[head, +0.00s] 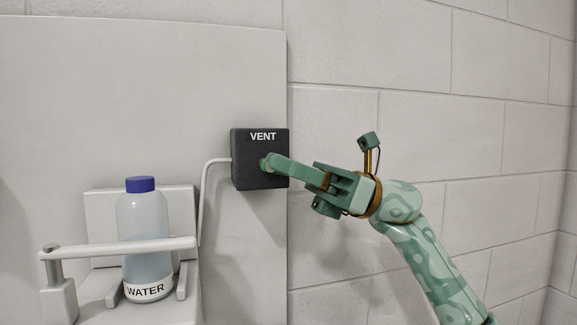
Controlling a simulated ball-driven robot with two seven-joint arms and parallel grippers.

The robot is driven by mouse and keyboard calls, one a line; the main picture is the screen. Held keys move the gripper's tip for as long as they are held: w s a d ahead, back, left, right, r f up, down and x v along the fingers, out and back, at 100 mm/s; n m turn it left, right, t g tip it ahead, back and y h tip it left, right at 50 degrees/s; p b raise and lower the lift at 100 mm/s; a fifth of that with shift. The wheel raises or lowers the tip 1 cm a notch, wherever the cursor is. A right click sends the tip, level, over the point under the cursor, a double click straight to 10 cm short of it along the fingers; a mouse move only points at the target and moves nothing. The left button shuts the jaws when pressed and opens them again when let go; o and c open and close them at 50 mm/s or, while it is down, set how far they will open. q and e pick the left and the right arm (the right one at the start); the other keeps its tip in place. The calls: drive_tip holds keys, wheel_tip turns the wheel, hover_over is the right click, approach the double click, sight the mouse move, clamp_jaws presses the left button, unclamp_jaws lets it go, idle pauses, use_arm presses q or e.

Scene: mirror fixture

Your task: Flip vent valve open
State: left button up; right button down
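The vent valve is a black box (245,148) with the white word VENT near its top, at the right edge of a pale panel. My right gripper (267,163) reaches in from the right, with its green fingertips at the middle of the box's front. The fingers overlap in this view, so I cannot tell whether they are open, shut or holding something. The valve's lever or switch is not visible; the fingertips cover the middle of the box. I cannot tell whether they touch it. My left gripper is out of view.
A clear bottle (146,225) with a blue cap and a WATER label stands in a pale holder behind a bar (110,249), at lower left. A white tube (206,185) runs from the box down toward the holder. The block wall (350,60) to the right is bare.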

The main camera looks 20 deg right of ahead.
drive_tip(key=shift+r+h+p, duration=0.4)
drive_tip(key=shift+h, duration=0.4)
drive_tip(key=shift+r+h+p, duration=0.1)
drive_tip(key=shift+h+p, duration=0.35)
drive_tip(key=shift+h, duration=0.25)
drive_tip(key=c, duration=1.5)
unclamp_jaws()
drive_tip(key=shift+d+f+b, duration=0.25)
drive_tip(key=shift+d+b, duration=0.1)
drive_tip(key=d+b, duration=0.1)
drive_tip(key=d, duration=0.4)
drive_tip(key=d+f+b, duration=0.1)
drive_tip(key=d, duration=0.4)
drive_tip(key=d+b, duration=0.2)
drive_tip(key=d, duration=0.3)
drive_tip(key=shift+w+d+f, duration=0.25)
drive_tip(key=shift+w+f, duration=0.05)
drive_tip(key=shift+f, duration=0.05)
